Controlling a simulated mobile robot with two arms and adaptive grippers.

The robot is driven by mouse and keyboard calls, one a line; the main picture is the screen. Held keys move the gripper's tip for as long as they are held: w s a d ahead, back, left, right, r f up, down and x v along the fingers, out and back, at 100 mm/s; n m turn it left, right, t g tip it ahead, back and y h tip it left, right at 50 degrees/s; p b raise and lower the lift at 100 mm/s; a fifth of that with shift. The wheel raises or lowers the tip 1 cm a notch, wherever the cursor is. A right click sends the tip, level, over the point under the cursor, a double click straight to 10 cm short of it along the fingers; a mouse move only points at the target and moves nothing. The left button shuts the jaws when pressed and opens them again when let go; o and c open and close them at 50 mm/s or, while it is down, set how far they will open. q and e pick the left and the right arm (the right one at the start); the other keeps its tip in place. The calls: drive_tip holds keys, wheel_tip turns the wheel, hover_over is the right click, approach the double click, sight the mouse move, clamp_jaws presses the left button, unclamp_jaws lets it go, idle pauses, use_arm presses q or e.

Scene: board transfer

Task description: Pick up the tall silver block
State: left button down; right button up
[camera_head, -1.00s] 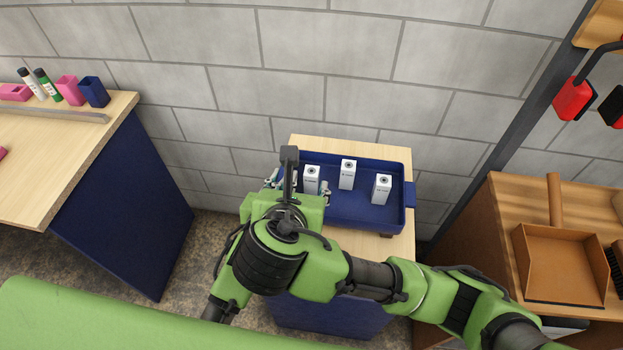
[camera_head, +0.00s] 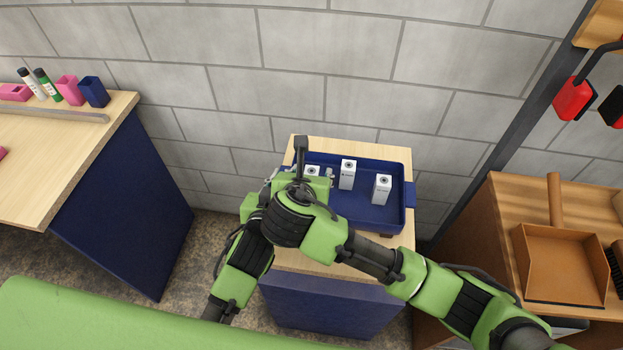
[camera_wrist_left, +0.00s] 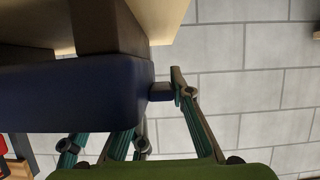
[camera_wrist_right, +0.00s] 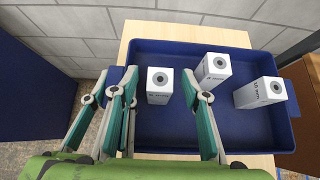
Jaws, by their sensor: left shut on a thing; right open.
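Three pale, silvery-white blocks with dark round marks on top stand in the blue tray (camera_head: 372,216): a left block (camera_wrist_right: 160,97), a middle block (camera_head: 347,178) and a right block (camera_head: 382,190). I cannot tell which is tallest. My right gripper (camera_wrist_right: 159,76) is open, with its fingers on either side of the left block. In the head view the gripper (camera_head: 312,176) hides most of that block, whose top shows. In the left wrist view my left gripper (camera_wrist_left: 172,91) is shut on the tray's handle (camera_wrist_left: 159,92); in the head view it is mostly hidden.
The tray sits on a small wood-topped stand (camera_head: 375,147) against a grey brick wall. A wooden workbench (camera_head: 75,125) with pots and markers is at left. A brown shelf unit (camera_head: 500,215) with a dustpan (camera_head: 560,265) is at right.

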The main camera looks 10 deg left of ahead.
sight(312, 171)
use_arm(q)
drive_tip(key=shift+r, duration=0.1)
use_arm(e)
drive_tip(key=shift+w+f, duration=0.3)
drive_tip(key=shift+w, duration=0.1)
clamp_jaws()
wheel_tip(312, 171, up, 10)
drive_tip(key=shift+r, duration=0.1)
